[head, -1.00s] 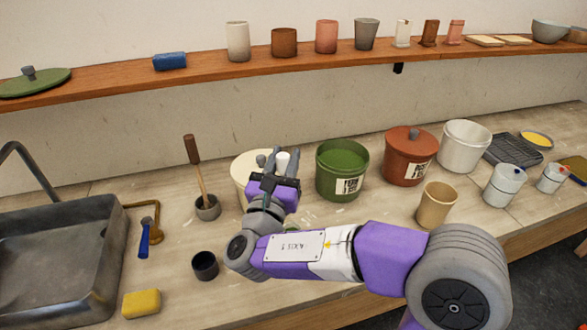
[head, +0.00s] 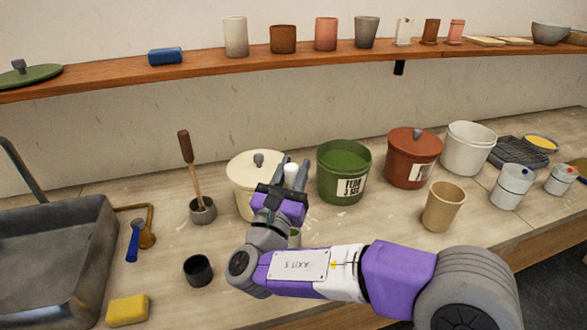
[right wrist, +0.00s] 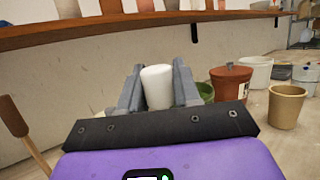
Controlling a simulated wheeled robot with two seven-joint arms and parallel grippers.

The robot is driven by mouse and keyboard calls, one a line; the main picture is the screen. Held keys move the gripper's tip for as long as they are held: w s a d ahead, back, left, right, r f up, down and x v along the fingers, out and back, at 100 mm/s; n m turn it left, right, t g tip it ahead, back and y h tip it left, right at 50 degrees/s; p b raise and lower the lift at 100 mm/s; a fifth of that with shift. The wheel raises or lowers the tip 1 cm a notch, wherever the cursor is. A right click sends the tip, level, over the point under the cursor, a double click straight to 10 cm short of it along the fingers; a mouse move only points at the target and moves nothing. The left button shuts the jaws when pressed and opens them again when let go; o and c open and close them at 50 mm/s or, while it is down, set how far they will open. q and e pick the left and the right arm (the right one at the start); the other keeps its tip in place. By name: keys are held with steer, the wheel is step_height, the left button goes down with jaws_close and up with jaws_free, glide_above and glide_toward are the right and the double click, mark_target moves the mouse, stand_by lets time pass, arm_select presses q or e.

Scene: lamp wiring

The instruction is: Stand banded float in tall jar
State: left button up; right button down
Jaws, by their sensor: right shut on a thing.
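My right gripper (head: 291,178) is in the middle of the head view, between the cream lidded crock and the green bucket. It is shut on a plain white cylinder (right wrist: 157,87) with a rounded top, which stands up between the two grey fingers. I see no band on its visible part, so I cannot tell if it is the banded float. Its lower end is hidden by the gripper. A small greenish thing (head: 294,238) is mostly hidden behind my right wrist. I cannot tell which vessel is the tall jar. My left gripper is not in view.
A cream lidded crock (head: 247,168), green bucket (head: 342,187) and red-brown lidded crock (head: 410,170) stand along the bench. A tan cup (head: 443,209) is right, a black cup (head: 198,270) left. A brush stands in a grey pot (head: 203,211). A shelf (head: 200,74) runs above.

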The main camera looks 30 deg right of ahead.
steer(key=shift+f+b, duration=1)
steer(key=shift+f, duration=3.45)
